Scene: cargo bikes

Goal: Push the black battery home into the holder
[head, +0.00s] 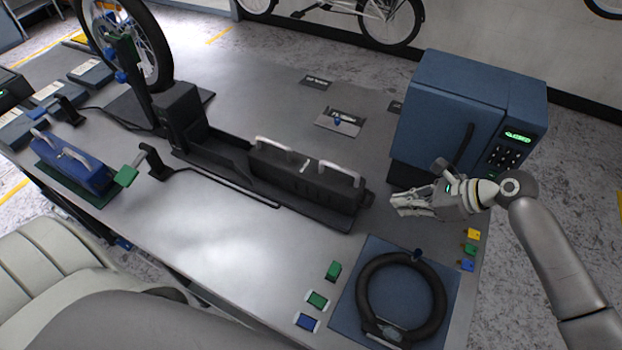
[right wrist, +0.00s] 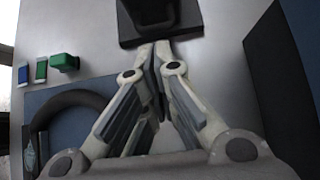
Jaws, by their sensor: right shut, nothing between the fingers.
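The black battery (head: 290,172), with two pale handles on top, lies in the right part of the long black holder (head: 222,158). A bare stretch of the holder separates the battery from the tall black block (head: 182,112) at its left end. My right gripper (head: 394,203) is shut and empty, just right of the battery's right end. In the right wrist view its closed fingertips (right wrist: 156,50) point at a black end piece (right wrist: 150,14); I cannot tell whether they touch it. My left gripper is not in view.
A blue cabinet with keypad (head: 470,110) stands close behind my right gripper. A black ring (head: 366,290) lies on a blue mat in front. A blue battery (head: 75,165) sits at the left. The table's front middle is clear.

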